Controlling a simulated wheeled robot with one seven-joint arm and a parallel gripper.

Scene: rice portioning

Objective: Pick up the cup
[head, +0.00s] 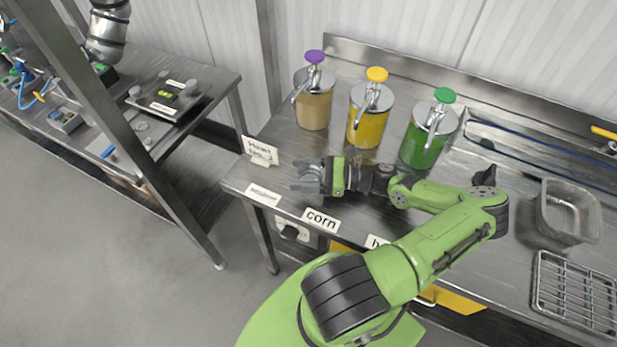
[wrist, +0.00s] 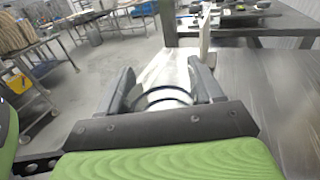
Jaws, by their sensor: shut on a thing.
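The cup (wrist: 164,97) shows in the wrist view as a pale round rim with a dark edge between the two grey fingers. My gripper (head: 303,177) is shut on it, with one finger on each side. In the head view my gripper is low over the left end of the steel table, pointing left, and the cup is hard to make out between the fingers. The cup's lower part is hidden in the wrist view, so I cannot tell whether it touches the table.
Three pump jars, purple-topped (head: 313,104), yellow-topped (head: 369,121) and green-topped (head: 425,142), stand behind my gripper. A small sign (head: 260,151) stands at the table's left edge. A metal tub (head: 568,213) and wire rack (head: 575,292) are at right.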

